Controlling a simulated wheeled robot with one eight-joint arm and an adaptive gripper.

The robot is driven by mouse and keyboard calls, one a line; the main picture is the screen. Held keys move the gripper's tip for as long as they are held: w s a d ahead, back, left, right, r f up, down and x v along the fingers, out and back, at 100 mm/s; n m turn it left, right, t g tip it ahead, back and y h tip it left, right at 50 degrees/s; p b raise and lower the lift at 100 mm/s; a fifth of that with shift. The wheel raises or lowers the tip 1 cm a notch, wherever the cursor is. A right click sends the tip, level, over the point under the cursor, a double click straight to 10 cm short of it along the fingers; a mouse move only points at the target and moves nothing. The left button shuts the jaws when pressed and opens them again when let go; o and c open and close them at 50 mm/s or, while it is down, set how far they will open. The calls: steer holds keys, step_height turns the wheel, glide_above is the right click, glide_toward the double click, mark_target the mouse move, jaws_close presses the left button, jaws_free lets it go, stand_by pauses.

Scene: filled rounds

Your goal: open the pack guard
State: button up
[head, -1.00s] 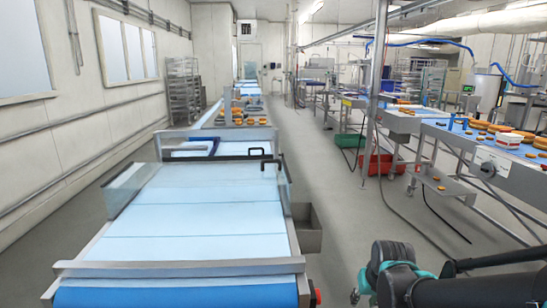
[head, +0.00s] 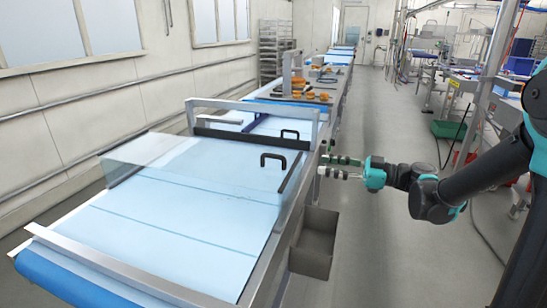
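The pack guard (head: 160,155) is a clear panel with black edge bars, standing across the blue-white conveyor belt in the head view. A black handle (head: 272,157) shows on it, with a second black handle (head: 290,133) just behind. My gripper (head: 322,166) is to the right of the conveyor, beside the guard's right end, pointing left. Its two fingers are apart with nothing seen between them. It appears clear of both handles, though its exact depth is hard to judge.
A metal frame (head: 250,106) spans the belt behind the guard. A grey bin (head: 314,243) hangs on the conveyor's right side below my gripper. Orange rounds (head: 300,84) lie on the line farther back.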

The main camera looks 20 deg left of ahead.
mark_target(280, 157)
steer(key=a, duration=0.5)
steer(key=s+a, duration=0.1)
steer(key=a, duration=0.5)
steer(key=s+a, duration=0.1)
steer(key=a, duration=0.5)
steer(key=shift+a+r, duration=0.1)
steer(key=shift+a, duration=0.05)
jaws_close()
